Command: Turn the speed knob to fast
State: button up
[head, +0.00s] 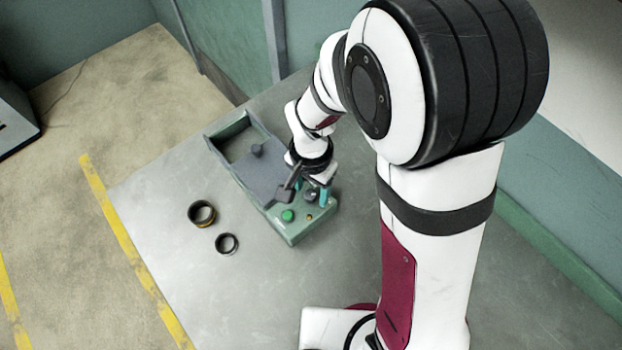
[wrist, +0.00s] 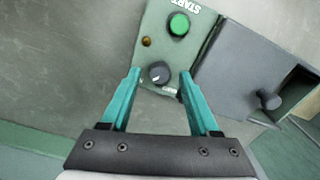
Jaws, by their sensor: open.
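The speed knob (wrist: 159,72) is a dark round knob with a light mark, on the green control panel (wrist: 151,40) of the grinder. In the wrist view it sits between the tips of my gripper (wrist: 159,85). The teal fingers are open, one on each side of it, with a gap to each. In the head view my gripper (head: 311,195) is over the panel end of the machine, and the dark knob (head: 310,195) shows between its fingers. Small pale lettering lies by the knob, too small to read.
A green START button (wrist: 179,24) and a small amber lamp (wrist: 147,42) are near the knob. The grinder's grey plate (wrist: 235,70) carries a dark post knob (wrist: 268,99). Two dark rings, one larger (head: 202,213) and one smaller (head: 227,244), lie on the grey table (head: 190,290), which is otherwise mostly clear.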

aim_at(311, 194)
notch_tip(311, 194, up, 16)
jog(key=s+d+y, duration=0.1)
jog(key=s+d, duration=0.3)
jog(key=s, duration=0.3)
jog(key=s+d+f, duration=0.1)
jog(key=s+d, duration=0.4)
jog(key=s, duration=0.3)
jog(key=shift+s+f+y, duration=0.2)
jog(key=shift+f+y, duration=0.1)
jog(key=shift+y, duration=0.1)
